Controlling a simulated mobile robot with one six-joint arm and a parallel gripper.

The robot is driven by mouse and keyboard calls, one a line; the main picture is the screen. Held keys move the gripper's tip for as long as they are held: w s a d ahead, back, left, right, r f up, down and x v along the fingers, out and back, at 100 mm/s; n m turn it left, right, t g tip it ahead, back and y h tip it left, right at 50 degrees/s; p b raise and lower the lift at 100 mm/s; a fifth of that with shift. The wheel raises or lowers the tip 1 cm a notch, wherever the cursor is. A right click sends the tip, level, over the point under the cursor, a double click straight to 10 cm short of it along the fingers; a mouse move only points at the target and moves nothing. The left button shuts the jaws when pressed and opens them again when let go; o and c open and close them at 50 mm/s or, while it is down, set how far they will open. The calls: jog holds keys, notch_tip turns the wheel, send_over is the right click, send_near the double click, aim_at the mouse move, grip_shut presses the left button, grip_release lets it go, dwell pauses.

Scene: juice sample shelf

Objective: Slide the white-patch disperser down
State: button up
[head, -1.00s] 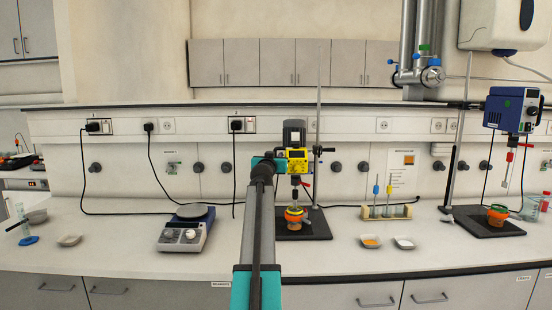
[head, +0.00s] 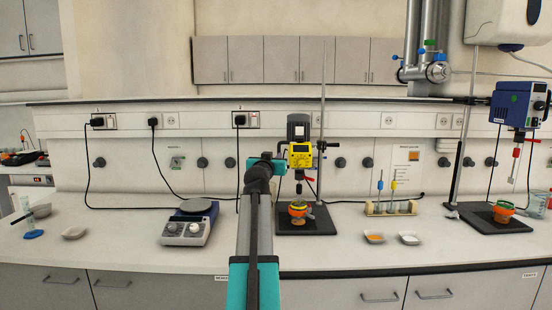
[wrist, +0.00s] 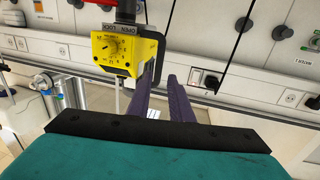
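A yellow disperser (head: 300,155) with a dark motor top hangs on a stand at the middle of the bench. Its thin shaft points down over an orange cup (head: 299,212) on the black base plate. A blue disperser (head: 517,107) hangs on another stand at the far right, over a second orange cup (head: 502,212). My gripper (head: 282,163) is beside the yellow disperser's left side. In the wrist view its two purple fingers (wrist: 164,85) are apart, near the yellow housing (wrist: 120,50) and its black bracket; contact is unclear.
A hotplate (head: 190,224) stands left of the stand. A tube rack (head: 390,208) and two small dishes, one holding orange stuff (head: 374,237), are to the right. Black cables hang from the wall sockets. Bench space at the left front is partly clear.

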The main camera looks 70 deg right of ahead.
jog(key=shift+s+a, duration=0.1)
jog(key=shift+a, duration=0.75)
jog(key=shift+r, duration=0.1)
